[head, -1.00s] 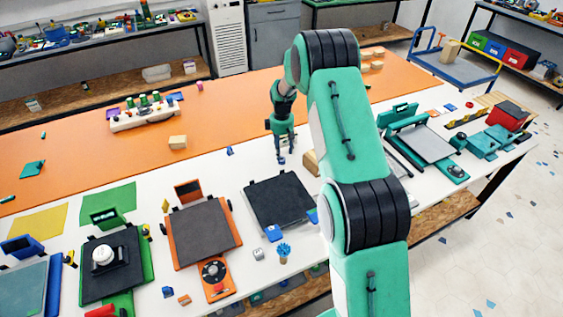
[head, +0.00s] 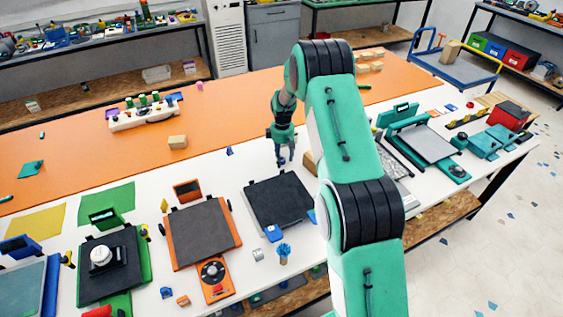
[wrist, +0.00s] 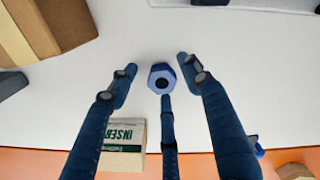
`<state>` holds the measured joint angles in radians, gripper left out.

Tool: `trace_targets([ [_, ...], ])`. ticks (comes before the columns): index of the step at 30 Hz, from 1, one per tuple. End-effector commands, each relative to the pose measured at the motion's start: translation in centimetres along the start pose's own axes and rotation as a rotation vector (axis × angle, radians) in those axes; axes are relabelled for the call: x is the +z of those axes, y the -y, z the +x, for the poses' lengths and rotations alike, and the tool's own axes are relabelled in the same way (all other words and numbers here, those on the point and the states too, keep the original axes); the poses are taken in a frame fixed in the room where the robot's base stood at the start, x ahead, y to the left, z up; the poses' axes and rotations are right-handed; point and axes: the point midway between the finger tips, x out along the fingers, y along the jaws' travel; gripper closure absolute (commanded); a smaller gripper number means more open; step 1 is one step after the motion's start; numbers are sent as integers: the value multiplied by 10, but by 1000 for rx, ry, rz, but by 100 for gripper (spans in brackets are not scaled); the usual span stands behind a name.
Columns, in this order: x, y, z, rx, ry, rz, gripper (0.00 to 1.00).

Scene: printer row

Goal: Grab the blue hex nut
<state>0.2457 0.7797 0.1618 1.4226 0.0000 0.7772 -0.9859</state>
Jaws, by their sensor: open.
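The blue hex nut (wrist: 162,79) lies on the white tabletop in the wrist view, its dark hole facing the camera. My gripper (wrist: 156,67) is open, with dark blue fingers to the left and right of the nut and a third finger below it in the picture. The nut appears between the fingertips, with visible gaps at the left and right; whether the third finger touches it I cannot tell. In the head view my gripper (head: 283,161) points down behind the black printer bed (head: 278,200). I cannot make out the nut there.
A box marked INSERT (wrist: 122,148) and a small blue piece (wrist: 258,147) lie toward the orange strip. The white table left of my gripper is mostly clear in the head view.

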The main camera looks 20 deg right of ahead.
Motion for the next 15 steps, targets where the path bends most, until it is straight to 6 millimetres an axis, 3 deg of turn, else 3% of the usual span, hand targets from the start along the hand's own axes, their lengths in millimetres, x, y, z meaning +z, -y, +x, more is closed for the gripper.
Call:
trace_targets([
  [8,0,0,0,0,0,0,51],
  [14,0,0,0,0,0,0,89],
  [15,0,0,0,0,0,0,90],
])
